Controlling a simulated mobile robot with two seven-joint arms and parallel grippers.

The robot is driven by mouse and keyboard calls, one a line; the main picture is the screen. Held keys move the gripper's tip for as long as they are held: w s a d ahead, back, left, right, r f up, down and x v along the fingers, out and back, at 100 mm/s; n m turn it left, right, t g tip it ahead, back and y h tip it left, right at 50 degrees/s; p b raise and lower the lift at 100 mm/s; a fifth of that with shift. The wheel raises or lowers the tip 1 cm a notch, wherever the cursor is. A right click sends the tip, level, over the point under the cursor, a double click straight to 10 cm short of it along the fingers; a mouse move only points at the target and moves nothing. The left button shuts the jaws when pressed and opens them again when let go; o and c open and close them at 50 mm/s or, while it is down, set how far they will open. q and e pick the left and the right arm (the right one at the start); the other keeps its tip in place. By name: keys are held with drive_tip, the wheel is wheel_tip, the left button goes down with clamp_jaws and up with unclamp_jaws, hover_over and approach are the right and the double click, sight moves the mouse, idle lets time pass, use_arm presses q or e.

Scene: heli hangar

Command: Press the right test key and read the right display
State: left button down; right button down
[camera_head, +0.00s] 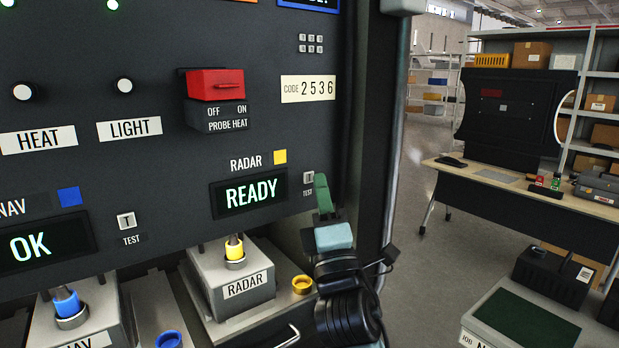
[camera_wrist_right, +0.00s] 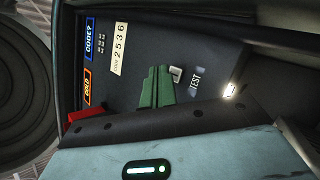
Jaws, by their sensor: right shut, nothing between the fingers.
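The right test key (camera_head: 308,178) is a small light square key above a TEST label, right of the right display. The right display (camera_head: 249,193) sits under a RADAR label and reads READY in green letters. My right gripper (camera_head: 321,182) has its green fingers shut and empty, just right of the key in the head view. In the right wrist view the fingertips (camera_wrist_right: 160,70) appear close beside the key (camera_wrist_right: 176,74); contact cannot be told. The left test key (camera_head: 126,221) and the left display (camera_head: 45,247), reading OK, are further left. My left gripper is not in view.
A red PROBE HEAT switch cover (camera_head: 215,84) and a CODE 2536 plate (camera_head: 308,89) are above. A grey RADAR box (camera_head: 232,280) with a yellow-banded connector stands below the display. The panel's right frame (camera_head: 378,130) is close to my right arm.

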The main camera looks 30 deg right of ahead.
drive_tip(key=shift+w, duration=0.15)
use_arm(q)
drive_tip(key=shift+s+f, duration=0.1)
use_arm(e)
drive_tip(key=shift+w, duration=0.3)
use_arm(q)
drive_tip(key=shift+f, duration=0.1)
use_arm(e)
drive_tip(key=shift+w, duration=0.35)
idle(0.6)
drive_tip(key=shift+s+y, duration=0.15)
drive_tip(key=shift+y, duration=0.15)
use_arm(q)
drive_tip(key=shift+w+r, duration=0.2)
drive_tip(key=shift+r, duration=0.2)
use_arm(e)
drive_tip(key=shift+s, duration=0.65)
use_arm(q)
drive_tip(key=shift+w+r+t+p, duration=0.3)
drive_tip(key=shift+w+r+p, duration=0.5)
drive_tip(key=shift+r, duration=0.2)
use_arm(e)
drive_tip(key=s, duration=0.5)
drive_tip(key=shift+d, duration=0.2)
